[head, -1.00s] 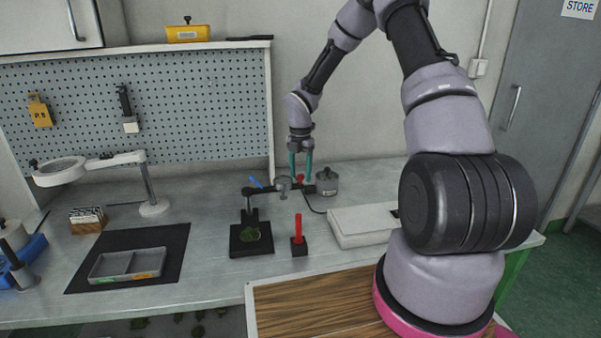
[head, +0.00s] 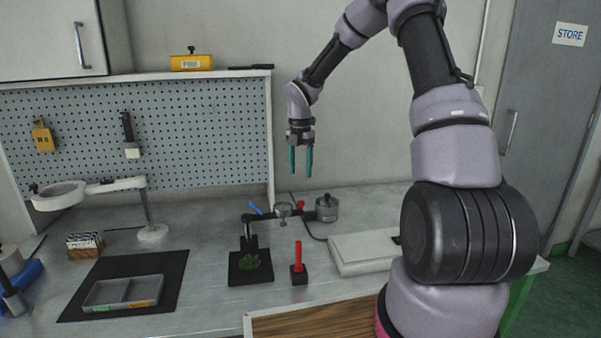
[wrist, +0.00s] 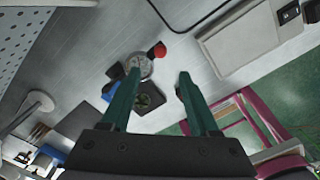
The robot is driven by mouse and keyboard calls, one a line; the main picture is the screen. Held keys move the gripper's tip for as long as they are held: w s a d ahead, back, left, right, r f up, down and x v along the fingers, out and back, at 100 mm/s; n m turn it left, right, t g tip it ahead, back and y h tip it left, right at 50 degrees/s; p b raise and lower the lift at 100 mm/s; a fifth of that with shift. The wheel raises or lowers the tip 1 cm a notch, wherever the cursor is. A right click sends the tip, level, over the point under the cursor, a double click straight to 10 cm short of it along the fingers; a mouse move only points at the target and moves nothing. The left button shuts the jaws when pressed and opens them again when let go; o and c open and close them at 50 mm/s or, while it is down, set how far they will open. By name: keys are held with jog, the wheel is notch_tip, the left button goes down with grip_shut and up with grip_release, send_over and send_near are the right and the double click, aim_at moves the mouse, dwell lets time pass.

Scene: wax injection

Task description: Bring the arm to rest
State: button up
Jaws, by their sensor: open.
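My gripper (head: 300,162) hangs from my arm above the back of the bench, in front of the wall just right of the pegboard. Its two green fingers point down, stand apart and hold nothing. In the wrist view the fingers (wrist: 150,95) spread open over the bench. Below it on the bench are a small black stand with a round metal head (head: 284,210) and a grey cylinder (head: 327,208).
A red-handled tool (head: 298,257) stands upright in a black block. A pale flat box (head: 366,250) lies to the right. A grey divided tray (head: 122,293) lies on a black mat (head: 165,270). A ring magnifier (head: 60,196) stands at left. The air around my gripper is clear.

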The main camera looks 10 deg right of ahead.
jog(key=s+d+r+m+t, duration=0.3)
jog(key=s+r+m, duration=1.05)
jog(key=r, duration=0.45)
jog(key=s+r+m+t+y, duration=0.1)
jog(key=s+r+m+t, duration=0.1)
jog(key=s+m, duration=0.7)
jog(key=s+d+r+m+t+y, duration=0.1)
jog(key=s+r+m+t, duration=0.1)
jog(key=s+r+m, duration=0.3)
jog(key=s+m, duration=0.3)
jog(key=shift+s+r+m, duration=0.25)
jog(key=shift+s+m, duration=0.1)
